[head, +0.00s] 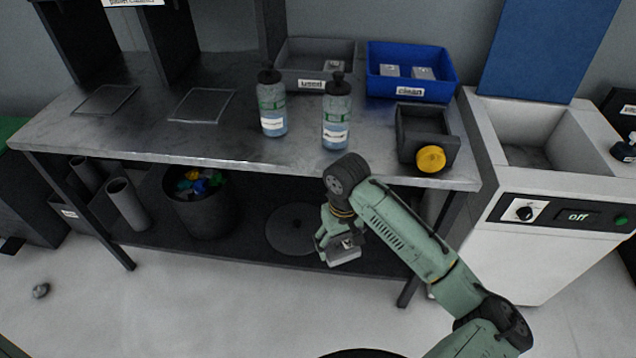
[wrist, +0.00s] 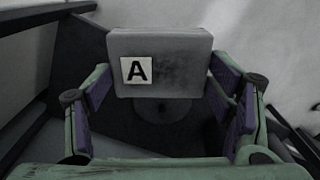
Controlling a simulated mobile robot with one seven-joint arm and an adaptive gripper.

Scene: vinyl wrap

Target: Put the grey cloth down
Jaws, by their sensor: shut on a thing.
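The grey cloth is a folded, block-like pad with a black letter A on a white label, clear in the wrist view (wrist: 175,78). My gripper (wrist: 160,90) is shut on it, with purple-padded fingers at its left and right sides. In the head view, the cloth (head: 344,254) hangs under my gripper (head: 340,240), in front of the table's front edge and below the top's level. It touches no surface that I can see. Its label is hard to read in the head view.
A white machine (head: 540,250) reading "off" stands right. The table's left-centre front is clear.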

